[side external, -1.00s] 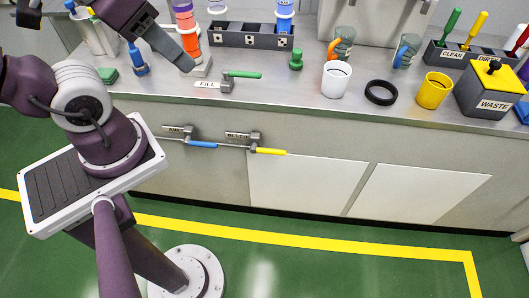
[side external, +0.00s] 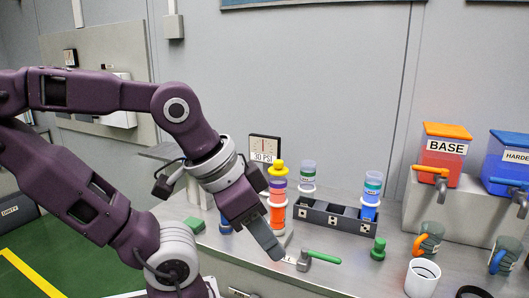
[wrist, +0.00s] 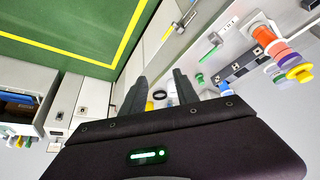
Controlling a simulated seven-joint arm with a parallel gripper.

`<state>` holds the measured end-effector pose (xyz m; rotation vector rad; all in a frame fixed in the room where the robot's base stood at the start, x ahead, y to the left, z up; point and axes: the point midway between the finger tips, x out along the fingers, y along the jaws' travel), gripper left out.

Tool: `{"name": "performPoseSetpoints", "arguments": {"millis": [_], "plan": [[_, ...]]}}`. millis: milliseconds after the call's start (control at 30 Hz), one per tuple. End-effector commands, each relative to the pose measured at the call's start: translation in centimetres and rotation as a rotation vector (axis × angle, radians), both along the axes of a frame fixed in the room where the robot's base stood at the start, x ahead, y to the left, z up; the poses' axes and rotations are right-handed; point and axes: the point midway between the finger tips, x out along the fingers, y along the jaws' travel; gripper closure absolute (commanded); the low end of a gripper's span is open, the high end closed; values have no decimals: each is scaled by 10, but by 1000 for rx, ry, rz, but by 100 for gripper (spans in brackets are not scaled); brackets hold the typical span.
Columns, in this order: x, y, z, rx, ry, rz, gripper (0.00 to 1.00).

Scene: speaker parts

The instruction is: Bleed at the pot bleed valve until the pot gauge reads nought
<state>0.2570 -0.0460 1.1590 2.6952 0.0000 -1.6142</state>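The bleed valve's yellow handle (wrist: 167,33) shows small in the wrist view, on the bench front. The side view cuts it off at the bottom. A gauge (side external: 264,146) marked 30 PSI stands at the back of the bench. Its dial has a reddish needle, but its reading is too small to tell. My gripper (side external: 277,250) hangs beside the green-handled fill valve (side external: 318,257) in the side view. In the wrist view my gripper (wrist: 160,87) has its fingers apart with nothing between them, clear of the yellow handle.
A coloured stack (side external: 278,200) with a yellow top stands behind my gripper. A dark rack (side external: 340,218) holds banded containers. A white cup (side external: 422,280) and BASE dispenser (side external: 444,156) are on the right. Green floor (wrist: 65,35) lies in front of the bench.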

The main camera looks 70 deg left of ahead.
Motion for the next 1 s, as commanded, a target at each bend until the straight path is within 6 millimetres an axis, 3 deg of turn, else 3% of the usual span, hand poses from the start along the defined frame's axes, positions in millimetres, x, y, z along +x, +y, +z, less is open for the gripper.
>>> {"name": "performPoseSetpoints", "arguments": {"millis": [500,600,667,767,833,933,1000], "plan": [[0,0,0,0,0,0,61],[9,1,2,13,21,-10,61],[26,4,5,38,61,-30,61],[76,8,1,105,159,-88,61],[117,9,-12,158,231,-138,61],[172,8,-49,231,330,-217,61],[207,6,-86,279,399,-275,61]]}}
